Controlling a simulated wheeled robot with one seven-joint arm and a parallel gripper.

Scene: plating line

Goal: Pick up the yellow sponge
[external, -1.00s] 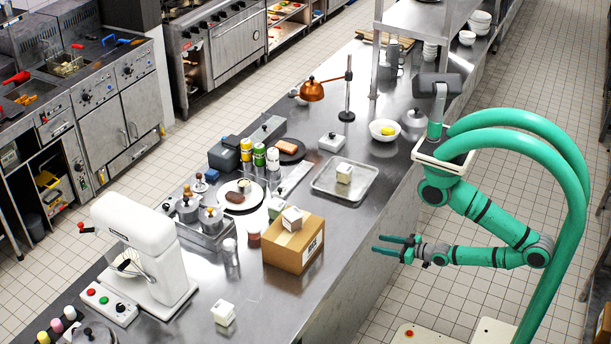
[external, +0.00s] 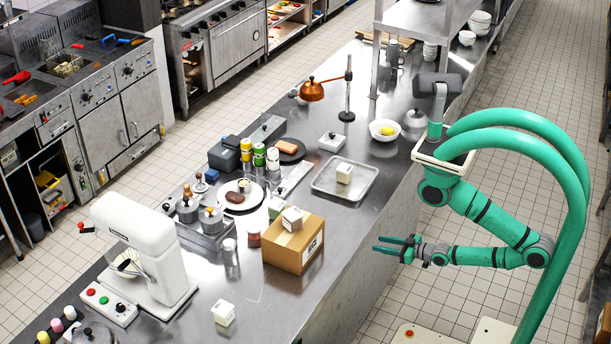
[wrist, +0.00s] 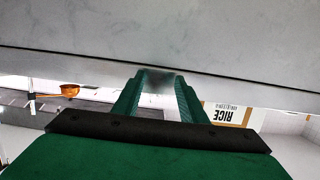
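I cannot make out a yellow sponge for certain in either view. A small yellow item (external: 388,130) lies in a white bowl (external: 372,133) on the far part of the steel counter, and I cannot tell what it is. My gripper (external: 379,244) is in the air beside the counter's right edge, with its fingers pointing left toward it. In the wrist view my gripper (wrist: 160,78) shows its two green fingers apart with nothing between them.
Bare counter lies right of the box. A shelf (external: 425,18) stands over the far end.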

